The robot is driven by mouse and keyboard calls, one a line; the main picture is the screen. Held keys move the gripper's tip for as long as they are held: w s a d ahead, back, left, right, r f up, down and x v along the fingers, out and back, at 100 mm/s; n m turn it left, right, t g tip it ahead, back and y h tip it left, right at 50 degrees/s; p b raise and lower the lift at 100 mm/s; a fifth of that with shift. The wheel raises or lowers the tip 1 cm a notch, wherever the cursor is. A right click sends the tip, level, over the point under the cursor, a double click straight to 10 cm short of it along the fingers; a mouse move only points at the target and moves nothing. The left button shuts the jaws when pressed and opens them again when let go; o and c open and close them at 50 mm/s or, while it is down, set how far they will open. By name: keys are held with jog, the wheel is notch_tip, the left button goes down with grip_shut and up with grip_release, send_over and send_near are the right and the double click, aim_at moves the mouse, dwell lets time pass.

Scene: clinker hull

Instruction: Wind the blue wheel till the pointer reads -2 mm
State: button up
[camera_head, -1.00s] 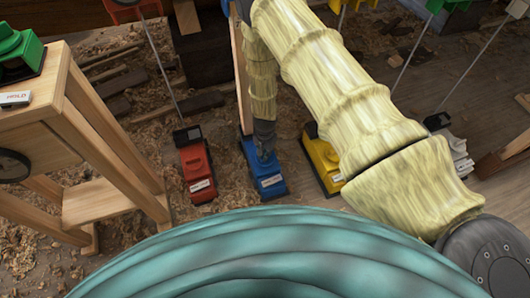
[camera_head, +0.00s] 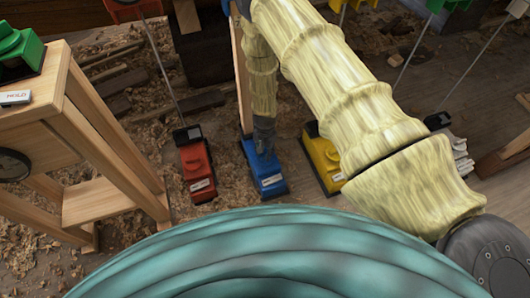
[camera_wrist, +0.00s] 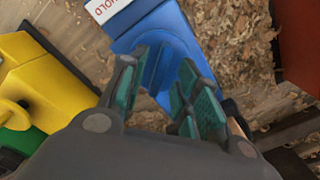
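The blue unit (camera_head: 265,172) stands on the floor below my arm, with a white label on its near face. In the wrist view the blue unit (camera_wrist: 160,35) fills the upper middle. My gripper (camera_wrist: 165,75) has its teal-padded fingers apart, on either side of a blue raised part that may be the wheel. I cannot tell whether the pads touch it. In the head view my gripper (camera_head: 264,145) is small and points down at the blue unit. The wheel is largely hidden by the fingers, and I see no readable pointer or scale.
A red unit (camera_head: 197,165) stands left of the blue one and a yellow unit (camera_head: 322,160) right of it, both close. A wooden stand (camera_head: 105,140) with a green unit (camera_head: 18,50) is at left. Thin rods rise behind. Wood shavings cover the floor.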

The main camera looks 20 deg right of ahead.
aim_at(265, 154)
notch_tip(265, 154, up, 11)
dwell(0.5)
jog(key=o, duration=0.6)
jog(key=shift+f, duration=0.1)
jog(key=o, duration=0.3)
jog(key=shift+s+f+n+b, duration=0.1)
jog(key=shift+n+b, duration=0.35)
jog(key=shift+n, duration=0.15)
jog(key=shift+o, duration=0.7)
jog(key=shift+s+a+f+n+b, duration=0.1)
jog(key=shift+f+n+b, duration=0.1)
jog(key=shift+n+b, duration=0.45)
jog(key=f+n+b, duration=0.3)
jog(key=n, duration=0.2)
jog(key=f+n+b, duration=0.4)
jog(key=n, duration=0.1)
jog(key=f+n+b, duration=0.3)
jog(key=f+n, duration=0.1)
jog(key=n, duration=0.1)
jog(key=shift+w+f+n, duration=0.1)
jog(key=shift+w+n, duration=0.1)
jog(key=shift+n, duration=0.05)
